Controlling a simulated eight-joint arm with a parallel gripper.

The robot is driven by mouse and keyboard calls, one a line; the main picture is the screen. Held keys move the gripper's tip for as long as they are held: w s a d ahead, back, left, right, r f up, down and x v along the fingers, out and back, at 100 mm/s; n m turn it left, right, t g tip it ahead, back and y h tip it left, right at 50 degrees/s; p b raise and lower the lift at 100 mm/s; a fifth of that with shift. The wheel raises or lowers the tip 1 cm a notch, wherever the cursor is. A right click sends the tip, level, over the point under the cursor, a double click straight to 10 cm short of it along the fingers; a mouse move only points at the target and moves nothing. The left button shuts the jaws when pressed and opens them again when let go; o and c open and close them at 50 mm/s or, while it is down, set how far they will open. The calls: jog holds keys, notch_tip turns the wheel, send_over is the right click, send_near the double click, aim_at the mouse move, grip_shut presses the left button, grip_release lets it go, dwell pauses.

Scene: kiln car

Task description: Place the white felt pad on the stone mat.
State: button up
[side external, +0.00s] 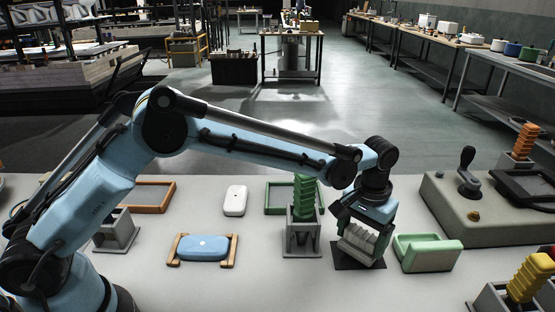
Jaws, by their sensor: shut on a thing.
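My gripper (364,222) points down at the right of centre and is shut on a pale grey-white ribbed block (361,243). The block is tilted and sits low over a dark square mat (345,261); I cannot tell whether it touches the mat. This mat may be the stone mat. A smooth white rounded pad (236,200) with a small mark lies alone on the table, left of centre and well away from my gripper. I cannot tell for certain which of the two white things is the felt pad.
A green ribbed stack (304,200) stands in a grey holder (302,237) just left of my gripper. A green tray (428,253) is close on the right. A blue pad (203,248) rests in a wooden cradle at the left. A grey box with a lever (466,168) stands at the right.

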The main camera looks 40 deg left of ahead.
aim_at(362, 233)
jog(key=shift+f, duration=0.25)
jog(key=shift+f, duration=0.15)
jog(key=o, duration=0.8)
jog(key=shift+c, duration=0.2)
notch_tip(362, 233, up, 12)
jog(key=shift+r, duration=0.2)
